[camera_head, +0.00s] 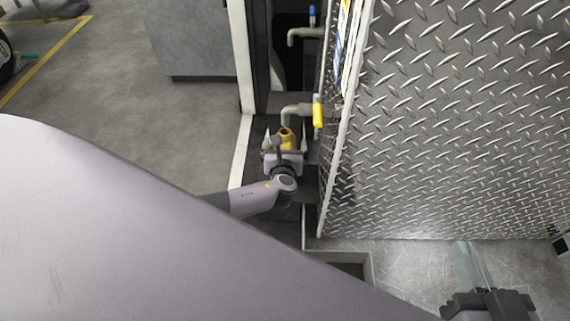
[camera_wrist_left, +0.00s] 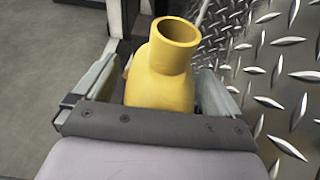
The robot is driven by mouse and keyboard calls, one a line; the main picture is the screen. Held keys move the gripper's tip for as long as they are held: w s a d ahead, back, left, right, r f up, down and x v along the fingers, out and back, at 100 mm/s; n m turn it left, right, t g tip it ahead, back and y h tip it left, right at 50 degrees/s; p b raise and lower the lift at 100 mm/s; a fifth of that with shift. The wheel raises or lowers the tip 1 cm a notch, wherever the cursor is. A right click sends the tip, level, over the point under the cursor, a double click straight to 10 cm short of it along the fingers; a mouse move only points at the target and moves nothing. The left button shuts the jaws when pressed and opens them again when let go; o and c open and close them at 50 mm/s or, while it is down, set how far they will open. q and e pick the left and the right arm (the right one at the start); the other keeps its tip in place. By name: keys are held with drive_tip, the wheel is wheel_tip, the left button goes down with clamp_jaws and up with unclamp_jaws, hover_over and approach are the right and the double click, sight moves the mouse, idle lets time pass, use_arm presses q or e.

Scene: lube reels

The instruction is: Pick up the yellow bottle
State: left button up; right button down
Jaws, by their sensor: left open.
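The yellow bottle (camera_wrist_left: 160,75) stands upright in the left wrist view, with its round open neck toward the top of the picture. In the head view only its top (camera_head: 286,138) shows, just beyond my left wrist and below a tap spout. My left gripper (camera_head: 283,145) is open, with one finger on each side of the bottle; the fingers also show in the left wrist view (camera_wrist_left: 158,90). I cannot tell whether either finger touches it. My right gripper (camera_head: 480,280) is at the lower right of the head view, away from the bottle, and partly cut off.
A tap with a yellow handle (camera_head: 319,111) hangs close above the bottle, and a tap with a blue handle (camera_head: 311,17) is farther back. A diamond-plate metal panel (camera_head: 450,120) stands close on the right. A white post (camera_head: 243,60) is on the left.

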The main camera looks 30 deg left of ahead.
use_arm(q)
drive_tip(key=c, duration=1.7)
drive_tip(key=shift+r, duration=0.1)
clamp_jaws()
drive_tip(key=shift+r, duration=0.25)
use_arm(e)
drive_tip(key=shift+d+r, duration=0.1)
